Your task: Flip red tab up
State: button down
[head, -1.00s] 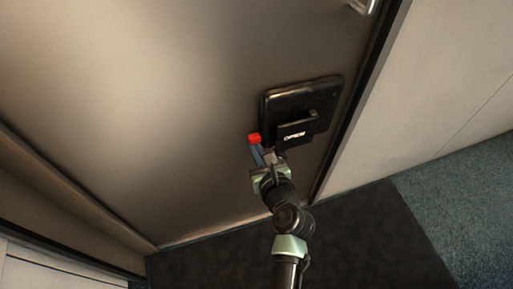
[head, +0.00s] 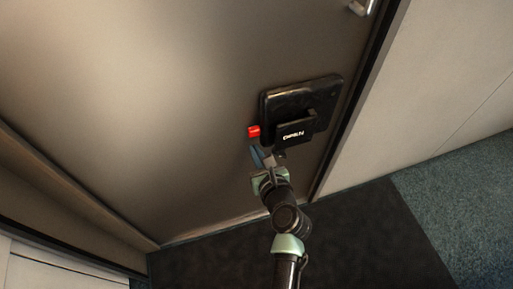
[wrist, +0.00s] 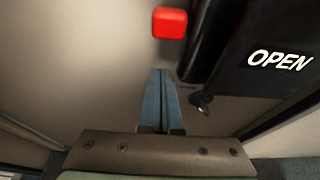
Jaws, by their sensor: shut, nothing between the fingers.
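The red tab (head: 254,132) sticks out from the left side of a black lock box (head: 297,101) on the door. In the wrist view the red tab (wrist: 169,23) is near the top, beside the black housing. My gripper (head: 258,158) is below the tab and appears apart from it. In the wrist view its two blue fingers (wrist: 161,75) lie together, shut and empty, with their tips below the tab. A black flap marked OPEN (head: 294,132) is on the front of the box.
The brown door (head: 150,90) fills the left and middle. A metal handle (head: 362,6) is at the top right. A small key-like part (wrist: 201,102) hangs under the housing. A pale wall (head: 440,80) stands to the right, and the dark floor (head: 370,240) is below.

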jog(key=p+v, duration=0.3)
jog(key=v, duration=0.7)
jog(key=shift+p, duration=0.4)
jog(key=shift+r, duration=0.1)
